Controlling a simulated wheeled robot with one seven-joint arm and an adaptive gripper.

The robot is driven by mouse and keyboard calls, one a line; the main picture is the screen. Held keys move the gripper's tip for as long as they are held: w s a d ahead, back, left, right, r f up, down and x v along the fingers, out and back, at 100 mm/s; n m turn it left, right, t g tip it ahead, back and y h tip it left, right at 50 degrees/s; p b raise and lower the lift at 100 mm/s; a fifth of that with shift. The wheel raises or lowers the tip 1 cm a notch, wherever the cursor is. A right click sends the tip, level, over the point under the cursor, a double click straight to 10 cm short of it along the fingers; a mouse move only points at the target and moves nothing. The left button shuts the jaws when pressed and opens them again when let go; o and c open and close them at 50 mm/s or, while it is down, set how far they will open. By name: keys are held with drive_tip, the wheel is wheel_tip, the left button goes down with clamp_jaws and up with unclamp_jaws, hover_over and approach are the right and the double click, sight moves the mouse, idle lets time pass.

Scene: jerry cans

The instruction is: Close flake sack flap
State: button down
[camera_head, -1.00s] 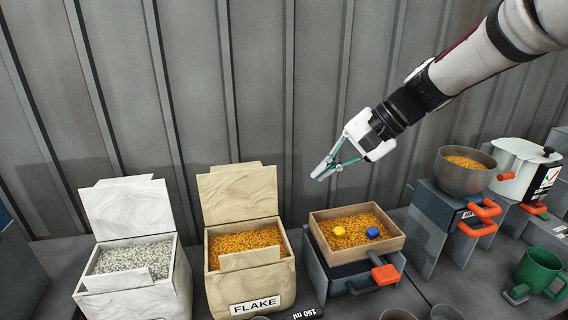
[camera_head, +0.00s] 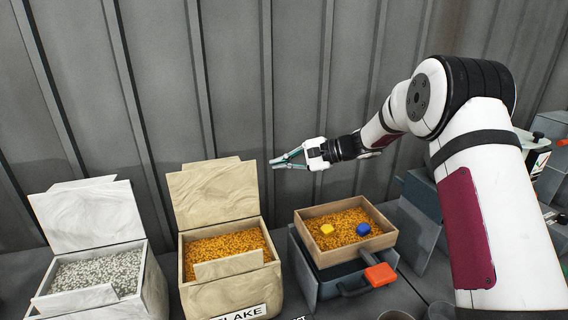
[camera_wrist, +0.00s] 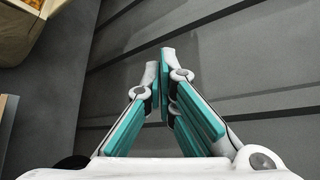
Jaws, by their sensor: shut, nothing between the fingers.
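The flake sack (camera_head: 228,297) is a tan box-shaped sack filled with orange flakes (camera_head: 225,249). Its label is partly cut off at the bottom of the head view. Its large back flap (camera_head: 213,194) stands up, leaning slightly back, so the top is open. A smaller front flap (camera_head: 229,265) also stands up at the front edge. My gripper (camera_head: 272,163) is shut and empty, in the air just right of the back flap's upper part, pointing left. In the wrist view the fingertips (camera_wrist: 166,62) are together, and a tan corner, likely the sack, shows at upper left (camera_wrist: 22,30).
A white sack (camera_head: 90,222) with grey grains stands open at left. The ribbed grey wall (camera_head: 230,80) is close behind.

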drive_tip(key=x, duration=0.7)
drive_tip(key=shift+s+d+r, duration=0.1)
drive_tip(key=shift+s+r, duration=0.5)
drive_tip(key=shift+s, duration=0.3)
drive_tip(key=shift+s+r, duration=0.6)
drive_tip(key=shift+s, duration=0.3)
drive_tip(key=shift+d+b, duration=0.1)
drive_tip(key=shift+b, duration=0.3)
drive_tip(key=shift+s+r+b, duration=0.15)
drive_tip(key=shift+s+b, duration=0.1)
drive_tip(key=shift+b, duration=0.1)
